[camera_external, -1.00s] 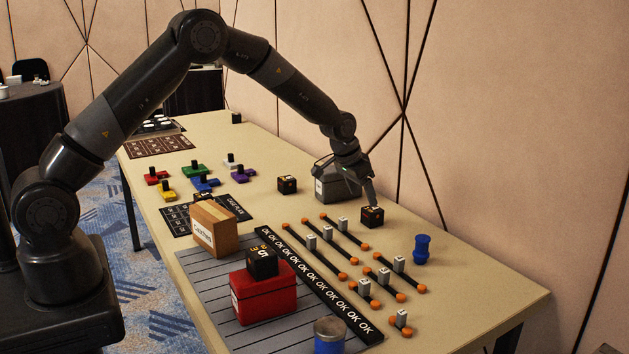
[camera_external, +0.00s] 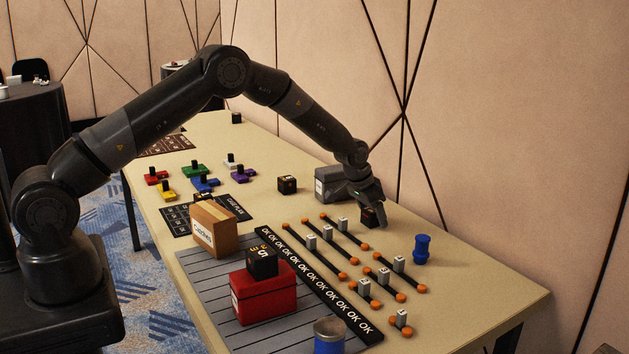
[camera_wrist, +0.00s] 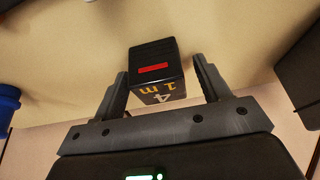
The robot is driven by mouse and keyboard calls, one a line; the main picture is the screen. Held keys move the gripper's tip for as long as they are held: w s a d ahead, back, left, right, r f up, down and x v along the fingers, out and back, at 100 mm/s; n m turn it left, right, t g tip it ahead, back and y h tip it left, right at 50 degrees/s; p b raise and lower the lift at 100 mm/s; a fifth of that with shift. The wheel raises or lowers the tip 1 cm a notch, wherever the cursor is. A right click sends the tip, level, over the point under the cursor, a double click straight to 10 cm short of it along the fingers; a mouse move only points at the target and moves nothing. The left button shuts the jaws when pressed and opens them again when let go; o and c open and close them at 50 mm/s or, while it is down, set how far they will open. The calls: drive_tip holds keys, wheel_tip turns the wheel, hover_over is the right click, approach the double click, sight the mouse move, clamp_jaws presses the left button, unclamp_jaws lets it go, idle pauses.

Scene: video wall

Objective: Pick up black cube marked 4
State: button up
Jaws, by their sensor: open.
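The black cube marked 4 (camera_wrist: 155,68) stands between the two fingers of my gripper in the wrist view. It has a red bar on one face and "4" and "1 m" in light print on another. My gripper (camera_wrist: 160,88) is open, with a finger on each side of the cube and a gap showing at the right finger. In the external view my gripper (camera_external: 374,212) is low over the table, and the cube (camera_external: 368,217) is partly hidden behind it.
A grey box (camera_external: 327,184) stands just left of my gripper. A blue spool-like object (camera_external: 421,249) stands to the right. Sliders with orange ends (camera_external: 362,262) lie in front. Another black cube (camera_external: 287,184) is farther left, and one sits on a red box (camera_external: 264,297).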

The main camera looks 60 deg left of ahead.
drive_tip(key=shift+c, duration=0.6)
drive_tip(key=c, duration=1)
drive_tip(key=shift+o, duration=0.2)
drive_tip(key=shift+r, duration=0.15)
